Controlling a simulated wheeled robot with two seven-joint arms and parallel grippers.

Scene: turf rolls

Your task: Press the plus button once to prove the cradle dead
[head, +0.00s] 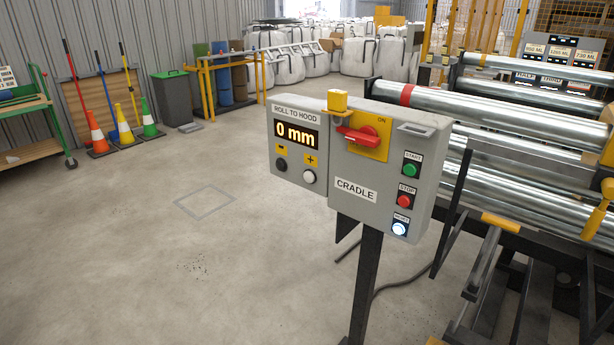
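The grey control box (377,198) labelled CRADLE stands on a dark post in front of the rollers in the head view. Its left part is labelled ROLL TO HOOD, with a display (296,134) reading 0 mm. Under the display are a dark button (281,164) below a yellow label and a white plus button (309,177) below a yellow plus label. A red switch handle (358,136) lies roughly level on a yellow plate marked ON. Neither gripper is in view.
Green START (410,170), red STOP (404,201) and lit RESET (400,229) buttons line the box's right side. Steel rollers (480,118) stand behind and right. A cable runs on the floor behind the post. The concrete floor (140,240) at left is clear; cones stand farther back.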

